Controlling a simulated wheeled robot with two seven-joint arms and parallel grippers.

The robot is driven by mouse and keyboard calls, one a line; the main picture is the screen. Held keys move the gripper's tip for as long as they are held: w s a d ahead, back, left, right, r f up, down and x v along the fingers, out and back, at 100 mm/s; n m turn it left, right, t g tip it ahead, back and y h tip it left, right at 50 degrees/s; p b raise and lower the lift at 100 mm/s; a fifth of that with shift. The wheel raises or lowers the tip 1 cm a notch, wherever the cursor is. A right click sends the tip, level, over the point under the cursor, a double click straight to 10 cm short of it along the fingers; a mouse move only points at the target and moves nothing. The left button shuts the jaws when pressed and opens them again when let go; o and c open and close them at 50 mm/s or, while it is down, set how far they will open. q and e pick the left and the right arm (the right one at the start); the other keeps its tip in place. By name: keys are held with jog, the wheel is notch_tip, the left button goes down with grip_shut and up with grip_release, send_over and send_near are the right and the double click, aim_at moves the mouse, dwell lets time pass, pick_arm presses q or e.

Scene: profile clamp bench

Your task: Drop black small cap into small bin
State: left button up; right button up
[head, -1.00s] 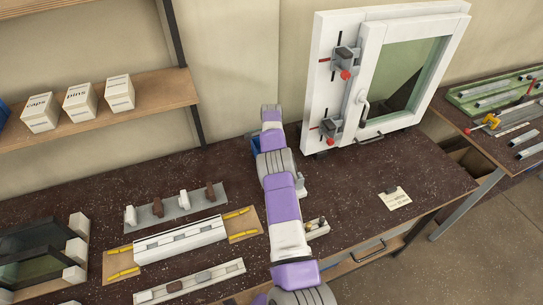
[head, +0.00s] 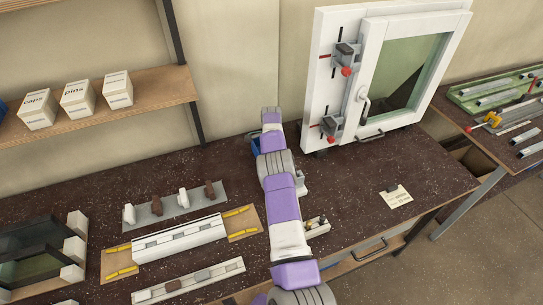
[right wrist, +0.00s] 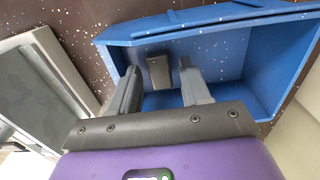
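The blue small bin (right wrist: 225,55) lies open under my right gripper (right wrist: 160,80) in the right wrist view. Its two grey fingers stand apart, so the gripper is open. A small dark piece, which looks like the black small cap (right wrist: 158,71), shows between the fingertips, inside the bin's outline. Gaps show between it and the fingers. In the head view, a little of the blue bin (head: 255,147) shows left of my right arm. The arm hides the fingers and the rest of the bin there. My left gripper is not in view.
A card (head: 396,197) with a dark piece lies at right. A white profile (head: 180,240) and a grey strip (head: 175,207) with pieces lie at left. Labelled boxes (head: 78,99) stand on a shelf.

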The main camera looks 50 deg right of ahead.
jog(key=shift+r, duration=0.1)
jog(key=shift+r+p, duration=0.25)
jog(key=shift+p, duration=0.1)
notch_tip(320, 180, up, 12)
jog(key=p, duration=0.1)
jog(key=shift+r+p, duration=0.25)
jog(key=shift+p, duration=0.1)
dwell(0.4)
